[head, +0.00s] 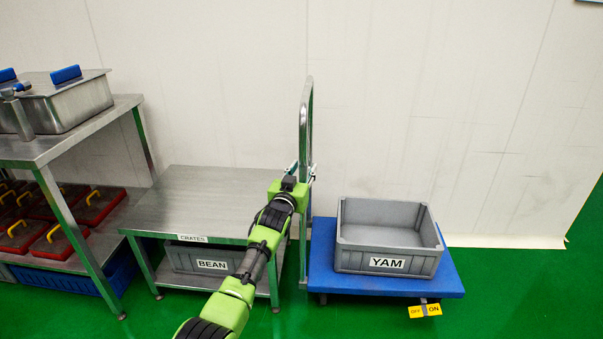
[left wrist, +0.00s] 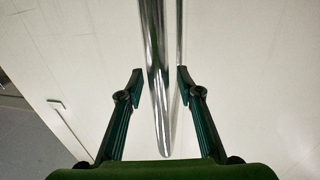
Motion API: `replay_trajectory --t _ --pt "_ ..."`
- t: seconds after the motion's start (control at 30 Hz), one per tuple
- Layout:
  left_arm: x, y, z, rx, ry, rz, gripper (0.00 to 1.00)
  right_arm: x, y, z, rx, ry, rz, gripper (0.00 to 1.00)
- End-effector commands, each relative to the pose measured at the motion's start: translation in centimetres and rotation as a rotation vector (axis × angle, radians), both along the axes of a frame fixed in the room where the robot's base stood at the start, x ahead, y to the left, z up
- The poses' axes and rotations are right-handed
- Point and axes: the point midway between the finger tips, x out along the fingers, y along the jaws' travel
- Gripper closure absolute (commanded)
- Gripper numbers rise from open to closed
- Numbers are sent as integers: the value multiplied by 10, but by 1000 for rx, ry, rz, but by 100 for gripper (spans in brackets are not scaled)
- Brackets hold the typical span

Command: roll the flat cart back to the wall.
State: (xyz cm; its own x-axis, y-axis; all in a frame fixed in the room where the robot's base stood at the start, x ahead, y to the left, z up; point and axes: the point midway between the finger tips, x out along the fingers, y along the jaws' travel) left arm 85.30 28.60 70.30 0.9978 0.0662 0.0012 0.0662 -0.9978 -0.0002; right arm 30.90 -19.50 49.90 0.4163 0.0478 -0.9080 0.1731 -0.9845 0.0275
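The flat cart (head: 322,277) has a blue platform on the green floor. Its upright chrome handle (head: 308,100) stands at its left end, close to the white wall. A grey YAM crate (head: 388,262) sits on the platform. A yellow OFF/ON pedal tag (head: 424,310) shows at the front edge. My left gripper (head: 302,172) is at the handle, partway up. In the left wrist view, the handle bar (left wrist: 155,60) runs between the open fingers of my left gripper (left wrist: 160,78), with a gap on each side. My right gripper is out of view.
A steel CRATES table (head: 200,200) with a grey BEAN crate (head: 190,258) under it stands left of the cart. A steel rack (head: 90,128) with red lidded boxes (head: 95,208) is further left. Green floor is clear right of the cart.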

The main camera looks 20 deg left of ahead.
Motion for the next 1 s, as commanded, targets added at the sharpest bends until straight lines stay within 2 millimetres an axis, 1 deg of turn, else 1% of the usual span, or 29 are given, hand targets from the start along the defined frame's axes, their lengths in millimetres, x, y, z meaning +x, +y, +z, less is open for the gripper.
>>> replay_trajectory --t 0.17,0.27,0.8,1.0 --pt "-9 -1 -1 1 0 0 67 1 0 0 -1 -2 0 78" --pt "-19 -1 -2 1 0 0 67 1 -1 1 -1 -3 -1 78" --pt "-98 -7 -2 0 2 0 67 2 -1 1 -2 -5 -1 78" --pt "-115 -8 -1 0 1 0 67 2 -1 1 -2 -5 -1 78"
